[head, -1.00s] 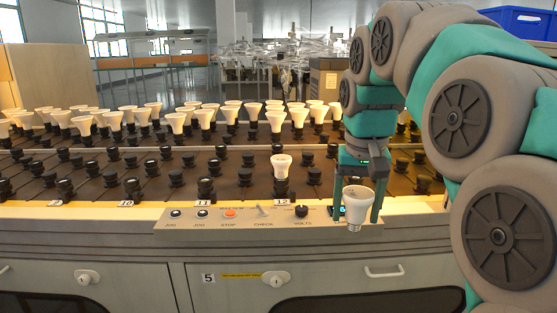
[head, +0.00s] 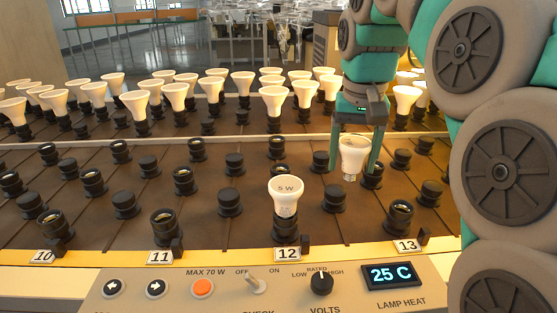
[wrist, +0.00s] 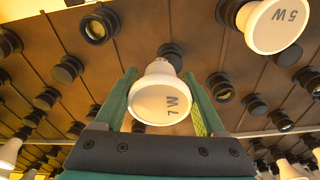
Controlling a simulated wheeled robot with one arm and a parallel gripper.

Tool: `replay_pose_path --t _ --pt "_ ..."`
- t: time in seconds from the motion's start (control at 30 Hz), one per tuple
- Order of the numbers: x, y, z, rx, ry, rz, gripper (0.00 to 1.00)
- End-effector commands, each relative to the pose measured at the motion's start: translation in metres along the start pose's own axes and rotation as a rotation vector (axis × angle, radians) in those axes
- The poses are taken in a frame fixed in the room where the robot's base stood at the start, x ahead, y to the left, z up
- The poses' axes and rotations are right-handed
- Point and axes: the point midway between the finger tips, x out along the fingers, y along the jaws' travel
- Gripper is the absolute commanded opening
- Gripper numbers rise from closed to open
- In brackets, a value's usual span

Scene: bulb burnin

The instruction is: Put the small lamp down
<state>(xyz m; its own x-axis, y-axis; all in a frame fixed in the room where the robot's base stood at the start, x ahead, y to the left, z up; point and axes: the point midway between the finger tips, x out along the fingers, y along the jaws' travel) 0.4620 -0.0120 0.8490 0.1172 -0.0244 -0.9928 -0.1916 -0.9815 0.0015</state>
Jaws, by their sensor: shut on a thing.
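The small lamp, a white bulb marked 7 W in the wrist view (wrist: 160,103), is between the two green fingers of my gripper (wrist: 165,95). In the head view my gripper (head: 354,160) is shut on this lamp (head: 353,155), which hangs with its screw base down above the dark socket board. A slightly larger-looking white lamp marked 5 W (head: 286,194) stands upright in the socket behind label 12, to the left of and nearer than my gripper. It also shows in the wrist view (wrist: 272,28).
Open sockets stand behind label 11 (head: 166,227) and label 13 (head: 398,218); capped black posts (head: 230,198) stand between sockets. Rows of white lamps (head: 274,97) fill the back. A control panel (head: 230,295) with a display reading 25 C (head: 390,275) lies in front.

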Motion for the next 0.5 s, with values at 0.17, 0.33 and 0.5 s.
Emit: replay_pose_path --t 0.17,0.33,0.5 --pt "0.002 -0.014 -0.008 -0.002 0.0 0.001 0.07" --pt "0.007 -0.049 -0.025 -0.004 -0.002 0.001 0.07" --pt "0.013 -0.085 -0.044 -0.003 0.001 0.0 0.07"
